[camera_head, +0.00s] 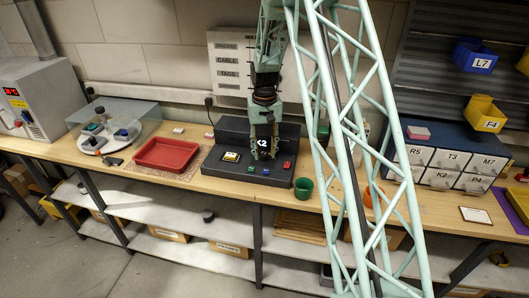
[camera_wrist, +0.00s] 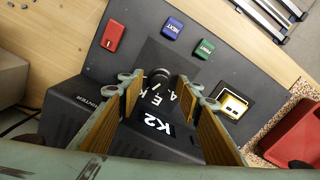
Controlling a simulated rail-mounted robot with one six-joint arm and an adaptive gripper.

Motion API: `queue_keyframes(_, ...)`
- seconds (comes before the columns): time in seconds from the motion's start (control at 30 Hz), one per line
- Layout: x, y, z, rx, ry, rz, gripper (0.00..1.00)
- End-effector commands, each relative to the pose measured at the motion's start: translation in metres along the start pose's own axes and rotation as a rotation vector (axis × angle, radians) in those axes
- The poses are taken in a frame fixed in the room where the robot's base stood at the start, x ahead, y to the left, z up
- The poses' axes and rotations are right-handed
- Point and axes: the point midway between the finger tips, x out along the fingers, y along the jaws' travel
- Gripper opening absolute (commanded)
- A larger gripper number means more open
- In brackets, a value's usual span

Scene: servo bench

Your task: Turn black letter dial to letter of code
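The black letter dial (camera_wrist: 158,76) is on the dark sloped console (camera_wrist: 231,63), with white letters including A, E and K printed beside it. "K2" is printed or shown in white on the console's upright part. My gripper (camera_wrist: 163,84) points down at the dial. Its two fingers are apart, one to each side of the dial, with visible gaps; I cannot tell how far above it they are. In the head view my gripper (camera_head: 264,152) is over the console (camera_head: 223,151), and the dial is hidden behind it.
The console carries a red switch (camera_wrist: 113,36), a blue NEXT button (camera_wrist: 173,28), a green PRINT button (camera_wrist: 204,49) and a yellow-framed label slot (camera_wrist: 235,104). A red tray (camera_head: 166,155) lies to the left, a green cup (camera_head: 303,188) to the right, labelled drawers (camera_head: 447,158) further right.

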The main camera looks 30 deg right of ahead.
Motion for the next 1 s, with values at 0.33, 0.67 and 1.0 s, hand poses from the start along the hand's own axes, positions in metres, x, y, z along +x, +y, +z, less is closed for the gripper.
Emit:
queue_keyframes(0.33, -0.005, 0.0, 0.0, 0.0, 0.0, 0.0, 0.32)
queue_keyframes(0.67, -0.035, 0.0, 0.0, 0.0, 0.001, 0.0, 0.32)
queue_keyframes(1.0, -0.084, 0.0, -0.001, 0.0, 0.003, 0.0, 0.32)
